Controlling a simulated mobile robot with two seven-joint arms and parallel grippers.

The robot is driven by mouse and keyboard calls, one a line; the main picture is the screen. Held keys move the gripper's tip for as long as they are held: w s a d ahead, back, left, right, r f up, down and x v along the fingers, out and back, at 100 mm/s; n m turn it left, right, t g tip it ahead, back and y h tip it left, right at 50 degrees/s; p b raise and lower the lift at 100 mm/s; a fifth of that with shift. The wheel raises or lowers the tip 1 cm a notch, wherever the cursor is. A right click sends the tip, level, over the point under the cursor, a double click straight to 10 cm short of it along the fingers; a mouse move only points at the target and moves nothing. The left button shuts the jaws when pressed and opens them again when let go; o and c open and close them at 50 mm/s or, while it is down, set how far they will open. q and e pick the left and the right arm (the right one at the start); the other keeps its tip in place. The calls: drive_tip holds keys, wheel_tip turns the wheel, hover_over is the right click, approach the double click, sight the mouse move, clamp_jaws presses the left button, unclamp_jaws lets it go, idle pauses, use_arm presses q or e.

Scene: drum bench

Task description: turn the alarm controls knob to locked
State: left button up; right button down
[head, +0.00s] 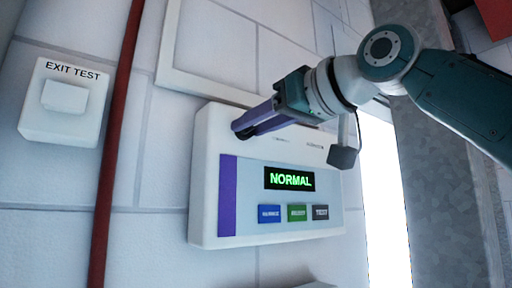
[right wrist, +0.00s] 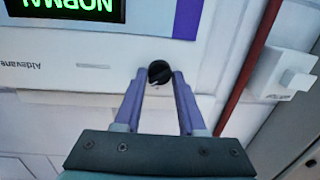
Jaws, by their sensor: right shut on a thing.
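The alarm controls panel (head: 222,187) is a white box on the wall with a purple strip, a lit green NORMAL display (head: 290,179) and blue, green and grey buttons. Its small round black knob (right wrist: 159,72) is at the panel's edge in the right wrist view. My right gripper (head: 240,128) reaches in from the upper right in the head view, its purple fingers at the panel's upper left corner. In the right wrist view its fingertips (right wrist: 160,77) are on either side of the knob, shut on it. The fingers mostly hide the knob in the head view. My left gripper is not in view.
A white EXIT TEST box (head: 62,103) is on the wall at the left. A red vertical pipe (head: 114,150) runs between it and the panel. A raised white frame (head: 200,87) is on the wall above the panel. A bright opening (head: 385,200) is to the right.

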drive_tip(key=n, duration=0.5)
drive_tip(key=n+h, duration=0.1)
drive_tip(key=n, duration=0.4)
drive_tip(key=shift+t+p, duration=0.3)
drive_tip(key=shift+p, duration=0.05)
drive_tip(key=shift+r+n, duration=0.1)
drive_tip(key=shift+n, duration=0.3)
drive_tip(key=c, duration=0.5)
unclamp_jaws()
drive_tip(key=shift+s, duration=0.1)
